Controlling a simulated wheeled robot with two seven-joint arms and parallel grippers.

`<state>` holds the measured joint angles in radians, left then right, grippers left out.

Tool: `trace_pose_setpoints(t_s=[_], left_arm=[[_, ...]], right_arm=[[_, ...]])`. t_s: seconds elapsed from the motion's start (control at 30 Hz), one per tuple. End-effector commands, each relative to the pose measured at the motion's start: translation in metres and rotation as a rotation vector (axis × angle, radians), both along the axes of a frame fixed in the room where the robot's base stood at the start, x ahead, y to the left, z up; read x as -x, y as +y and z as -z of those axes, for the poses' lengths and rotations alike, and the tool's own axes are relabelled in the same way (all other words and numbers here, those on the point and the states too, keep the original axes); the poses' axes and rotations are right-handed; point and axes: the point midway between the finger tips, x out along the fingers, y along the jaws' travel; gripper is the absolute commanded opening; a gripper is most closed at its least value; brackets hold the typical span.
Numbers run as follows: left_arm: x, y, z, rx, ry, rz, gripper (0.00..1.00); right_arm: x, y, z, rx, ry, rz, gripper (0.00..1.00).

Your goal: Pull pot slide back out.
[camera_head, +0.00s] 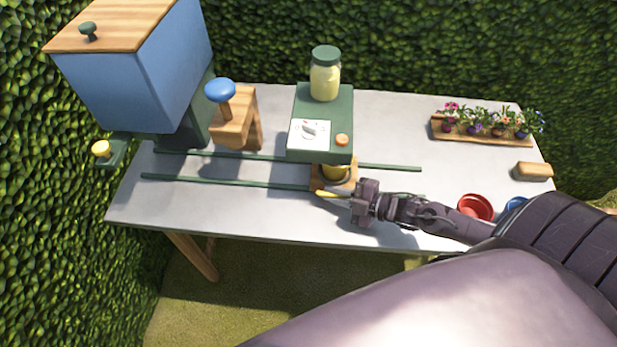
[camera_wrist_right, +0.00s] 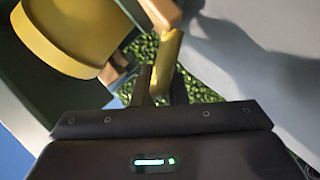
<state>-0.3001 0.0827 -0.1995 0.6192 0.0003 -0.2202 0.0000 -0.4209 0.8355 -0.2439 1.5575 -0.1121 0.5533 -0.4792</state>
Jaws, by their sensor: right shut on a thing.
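The wooden pot slide (camera_head: 317,182) sits on the green rails (camera_head: 390,168) under the green dispenser (camera_head: 322,110). A yellow pot (camera_head: 333,172) stands on it, partly hidden by the dispenser. The pot also shows large in the right wrist view (camera_wrist_right: 75,30). A yellow handle (camera_head: 328,194) sticks out at the slide's front, and it also shows in the right wrist view (camera_wrist_right: 170,55). My right gripper (camera_head: 352,199) is shut on this handle, at the slide's front right. My left gripper is not in view.
A blue hopper (camera_head: 135,80) and a wooden block with a blue knob (camera_head: 219,90) stand at the left. A jar (camera_head: 325,80) tops the dispenser. A flower tray (camera_head: 480,136), red bowl (camera_head: 475,206) and wooden block (camera_head: 534,171) are at right. The front left tabletop is clear.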

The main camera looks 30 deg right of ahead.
Motion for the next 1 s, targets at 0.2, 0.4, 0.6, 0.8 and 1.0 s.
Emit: trace_pose_setpoints(t_s=[0.2,0.4,0.6,0.8,1.0], left_arm=[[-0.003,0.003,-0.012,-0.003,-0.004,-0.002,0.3],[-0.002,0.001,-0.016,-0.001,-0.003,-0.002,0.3],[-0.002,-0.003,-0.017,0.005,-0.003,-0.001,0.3],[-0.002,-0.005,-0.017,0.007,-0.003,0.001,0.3],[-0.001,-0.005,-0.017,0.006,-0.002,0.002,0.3]], right_arm=[[0.027,-0.038,0.0,0.004,0.006,0.0,0.0],[0.04,-0.059,0.0,0.003,0.002,0.001,0.0],[0.045,-0.067,0.001,0.002,0.002,0.001,0.0],[0.046,-0.068,0.001,0.001,0.001,0.001,0.0],[0.046,-0.068,0.001,0.002,0.002,0.001,0.15]])
